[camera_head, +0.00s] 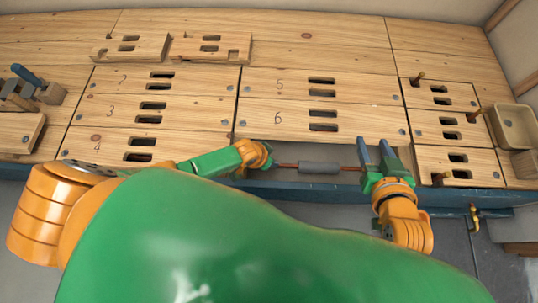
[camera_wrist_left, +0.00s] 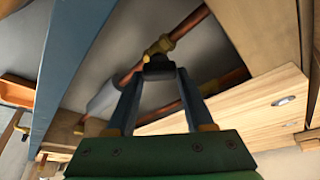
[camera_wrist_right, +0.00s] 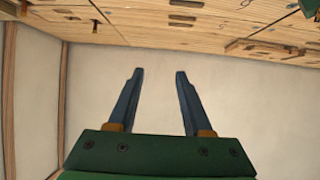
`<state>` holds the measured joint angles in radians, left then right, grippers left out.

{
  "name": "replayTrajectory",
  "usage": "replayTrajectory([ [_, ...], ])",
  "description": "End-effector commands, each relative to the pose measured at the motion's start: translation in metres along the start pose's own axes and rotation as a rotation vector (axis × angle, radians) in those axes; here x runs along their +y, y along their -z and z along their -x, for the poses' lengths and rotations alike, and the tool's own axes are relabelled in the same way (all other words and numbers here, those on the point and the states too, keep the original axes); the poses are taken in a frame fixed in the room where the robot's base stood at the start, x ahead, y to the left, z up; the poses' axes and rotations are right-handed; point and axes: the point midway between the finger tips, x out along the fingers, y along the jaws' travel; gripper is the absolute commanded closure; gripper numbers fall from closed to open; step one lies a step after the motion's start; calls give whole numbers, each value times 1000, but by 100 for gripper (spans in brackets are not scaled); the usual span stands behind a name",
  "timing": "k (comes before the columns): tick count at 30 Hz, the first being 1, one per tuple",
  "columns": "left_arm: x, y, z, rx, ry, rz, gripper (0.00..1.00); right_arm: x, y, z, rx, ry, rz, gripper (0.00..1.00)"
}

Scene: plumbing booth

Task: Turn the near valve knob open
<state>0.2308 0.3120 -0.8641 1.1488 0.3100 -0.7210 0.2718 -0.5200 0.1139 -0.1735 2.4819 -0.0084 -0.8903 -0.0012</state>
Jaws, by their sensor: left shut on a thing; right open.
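The near valve is a brass fitting (camera_wrist_left: 160,44) on a copper pipe in the left wrist view. Its dark knob (camera_wrist_left: 158,66) sits between the fingertips of my left gripper (camera_wrist_left: 158,76), which is shut on it. In the head view the left fingers and the knob are hidden by my wrist and the bench top. My right gripper (camera_head: 375,149) is open and empty, over the bench's front edge to the right of the pipe. In the right wrist view its two fingers (camera_wrist_right: 158,78) stand apart with nothing between them.
A pipe with a grey sleeve (camera_head: 318,168) runs along the open gap in the bench front. Numbered wooden panels (camera_head: 290,85) with slots cover the bench. A wooden box (camera_head: 515,126) is at the right end, and blue-handled tools (camera_head: 28,75) stand at the left.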

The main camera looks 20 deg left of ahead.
Motion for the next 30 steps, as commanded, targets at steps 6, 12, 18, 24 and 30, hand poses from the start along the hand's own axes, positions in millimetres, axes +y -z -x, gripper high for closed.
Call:
replayTrajectory([
  [6, 3, 1, 2, -1, 49, 132, 100, 5, -64, 20, -342, -10, -14, 50],
  [12, 3, 1, 1, 0, 112, 287, 100, 7, -107, 46, -580, -14, -26, 50],
  [18, 3, 0, 0, 0, 176, 442, 100, 7, -118, 53, -636, -14, -29, 50],
  [24, 2, 1, -1, 1, 227, 559, 100, 7, -108, 45, -577, -14, -26, 50],
  [30, 2, 1, -1, 1, 260, 636, 100, 6, -97, 36, -509, -13, -22, 50],
])
